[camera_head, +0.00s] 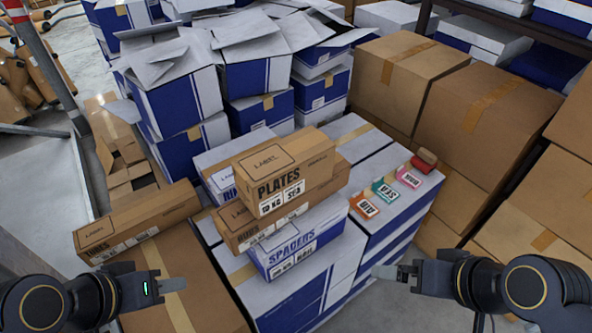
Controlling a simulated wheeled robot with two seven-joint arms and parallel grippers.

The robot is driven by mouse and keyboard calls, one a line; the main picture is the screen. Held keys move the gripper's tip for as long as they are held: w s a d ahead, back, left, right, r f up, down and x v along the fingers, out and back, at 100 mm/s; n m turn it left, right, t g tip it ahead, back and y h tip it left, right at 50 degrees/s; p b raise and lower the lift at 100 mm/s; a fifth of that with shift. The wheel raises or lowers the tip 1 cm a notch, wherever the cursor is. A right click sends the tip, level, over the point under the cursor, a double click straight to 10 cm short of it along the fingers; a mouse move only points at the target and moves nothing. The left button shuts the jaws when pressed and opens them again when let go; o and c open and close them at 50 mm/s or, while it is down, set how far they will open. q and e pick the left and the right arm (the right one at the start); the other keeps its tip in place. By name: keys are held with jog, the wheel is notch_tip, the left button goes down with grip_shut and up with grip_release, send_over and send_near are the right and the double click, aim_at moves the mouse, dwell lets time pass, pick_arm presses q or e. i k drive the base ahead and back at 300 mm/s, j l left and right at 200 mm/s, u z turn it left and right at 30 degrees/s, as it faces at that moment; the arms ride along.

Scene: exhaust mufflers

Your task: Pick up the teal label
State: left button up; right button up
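The teal label (385,191), marked SEA, lies on top of a white and blue box stack right of centre. It sits between an orange label (364,206) marked AIR and a pink label (409,177). My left gripper (178,284) is at the lower left, over a brown carton and well away from the labels. My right gripper (380,272) is below the labels in the picture, apart from them. Both grippers appear side-on with no object visible in them; I cannot tell whether their fingers are open or shut.
A dark red object (425,160) lies behind the pink label. Brown cartons marked PLATES (287,177) and a SPADERS box (296,240) are stacked left of the labels. Large brown boxes (482,118) stand at the right. Bare floor (395,310) shows below my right gripper.

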aim_at(380, 189)
jog(key=i+l+u, duration=0.15)
jog(key=l+u, duration=0.3)
jog(key=l, duration=0.15)
jog(key=i+l+u, duration=0.1)
jog(key=l+u, duration=0.35)
jog(key=l, duration=0.2)
jog(key=l+u, duration=0.45)
jog(key=l, duration=0.2)
jog(key=k, duration=0.05)
